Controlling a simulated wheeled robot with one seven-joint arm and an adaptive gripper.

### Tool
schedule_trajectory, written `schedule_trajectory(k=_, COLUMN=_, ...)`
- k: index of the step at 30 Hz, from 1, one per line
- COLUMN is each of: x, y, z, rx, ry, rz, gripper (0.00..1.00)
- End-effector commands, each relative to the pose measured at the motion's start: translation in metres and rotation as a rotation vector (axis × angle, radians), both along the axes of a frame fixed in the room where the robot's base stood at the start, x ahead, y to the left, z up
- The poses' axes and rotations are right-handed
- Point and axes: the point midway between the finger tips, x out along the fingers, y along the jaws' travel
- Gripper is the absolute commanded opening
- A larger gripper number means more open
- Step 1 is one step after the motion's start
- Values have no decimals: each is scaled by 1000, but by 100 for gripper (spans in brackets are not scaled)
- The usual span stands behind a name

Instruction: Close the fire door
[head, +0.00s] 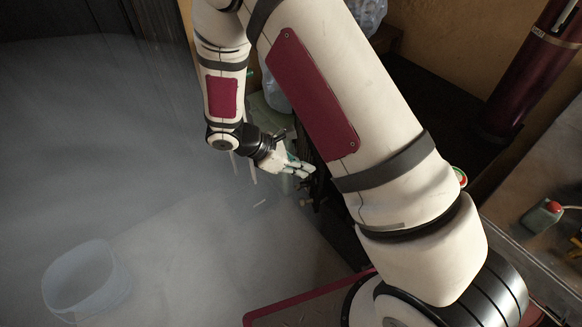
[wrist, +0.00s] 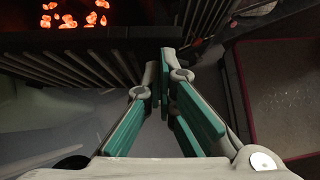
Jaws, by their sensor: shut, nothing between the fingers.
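My gripper (head: 303,172) is shut and empty, and its fingertips (wrist: 165,62) meet in the wrist view. Glowing orange embers (wrist: 75,18) show at the top left of the wrist view, behind a dark ribbed front (wrist: 95,65). A dark ribbed panel (wrist: 195,18) stands at an angle just beyond the fingertips; it looks like the fire door, standing open. In the head view a dark upright piece (head: 318,190) with small brass-coloured fittings is beside the fingertips. My arm hides most of it. I cannot tell whether the fingers touch the panel.
Pale haze covers the left of the head view. A translucent white tub (head: 85,280) stands on the floor at lower left. A dark red cylinder (head: 530,70) stands at upper right. A bench (head: 520,215) with a small red-topped box (head: 543,214) is at right.

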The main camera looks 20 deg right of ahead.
Motion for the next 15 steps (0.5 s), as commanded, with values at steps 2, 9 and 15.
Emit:
schedule_trajectory(k=2, x=0, y=-3, z=0, rx=0, ry=0, rz=-1, gripper=0)
schedule_trajectory(k=9, x=0, y=-3, z=0, rx=0, ry=-1, rz=-1, gripper=0)
schedule_trajectory(k=15, x=-1, y=-11, z=0, rx=-3, ry=-1, rz=23, gripper=0)
